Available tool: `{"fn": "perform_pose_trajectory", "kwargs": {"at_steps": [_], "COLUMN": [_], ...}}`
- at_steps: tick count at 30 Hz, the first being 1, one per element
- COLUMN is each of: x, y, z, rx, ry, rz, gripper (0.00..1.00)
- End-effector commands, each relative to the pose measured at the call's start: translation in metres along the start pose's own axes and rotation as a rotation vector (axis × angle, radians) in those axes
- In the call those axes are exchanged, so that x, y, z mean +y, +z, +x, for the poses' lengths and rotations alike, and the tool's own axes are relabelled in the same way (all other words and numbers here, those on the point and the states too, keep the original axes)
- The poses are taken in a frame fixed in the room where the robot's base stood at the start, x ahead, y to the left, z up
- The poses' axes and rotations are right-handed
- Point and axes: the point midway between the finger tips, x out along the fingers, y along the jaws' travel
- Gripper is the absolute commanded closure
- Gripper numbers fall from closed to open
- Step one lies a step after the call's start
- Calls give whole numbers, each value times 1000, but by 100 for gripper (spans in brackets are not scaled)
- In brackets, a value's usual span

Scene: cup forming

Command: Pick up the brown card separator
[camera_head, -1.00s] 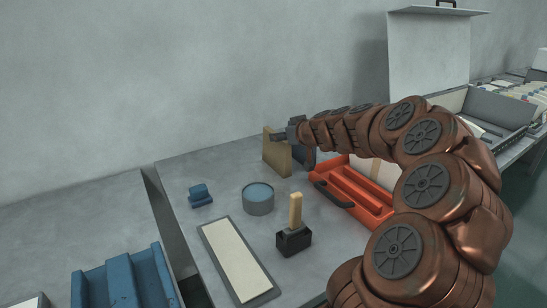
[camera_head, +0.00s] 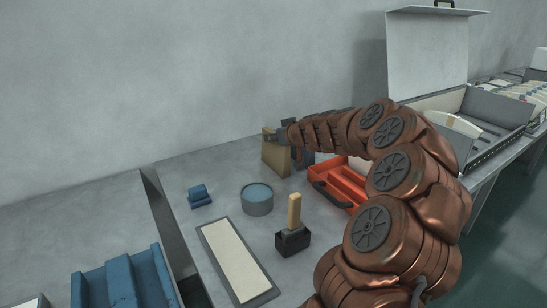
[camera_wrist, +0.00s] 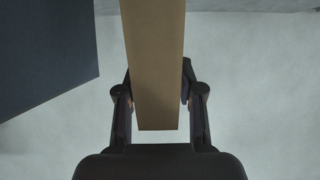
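The brown card separator (camera_head: 273,156) stands upright on the grey table near the wall, its broad face showing in the head view. My gripper (camera_head: 272,136) is at its upper part, reaching in from the right. In the wrist view the separator (camera_wrist: 156,65) is a long tan strip that runs down between the two dark fingers of my gripper (camera_wrist: 157,85). One finger is on each side. The strip covers the inner parts of the fingertips, so I cannot tell whether they press on it.
A dark blue panel (camera_wrist: 45,55) stands close on the left in the wrist view. The table also bears an orange-red tray (camera_head: 346,187), a blue-topped round tin (camera_head: 258,203), a black block with a wooden handle (camera_head: 293,238), a small blue object (camera_head: 200,196) and a pale framed board (camera_head: 236,262).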

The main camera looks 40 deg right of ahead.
Motion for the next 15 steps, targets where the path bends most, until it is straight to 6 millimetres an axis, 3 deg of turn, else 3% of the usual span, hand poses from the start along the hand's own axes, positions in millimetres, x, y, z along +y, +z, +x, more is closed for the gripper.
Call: {"fn": "perform_pose_trajectory", "kwargs": {"at_steps": [2, 9, 15], "x": [0, 0, 0], "y": [0, 0, 0], "z": [0, 0, 0], "rx": [0, 0, 0], "ry": [0, 0, 0], "rz": [0, 0, 0], "gripper": [74, 99, 100]}}
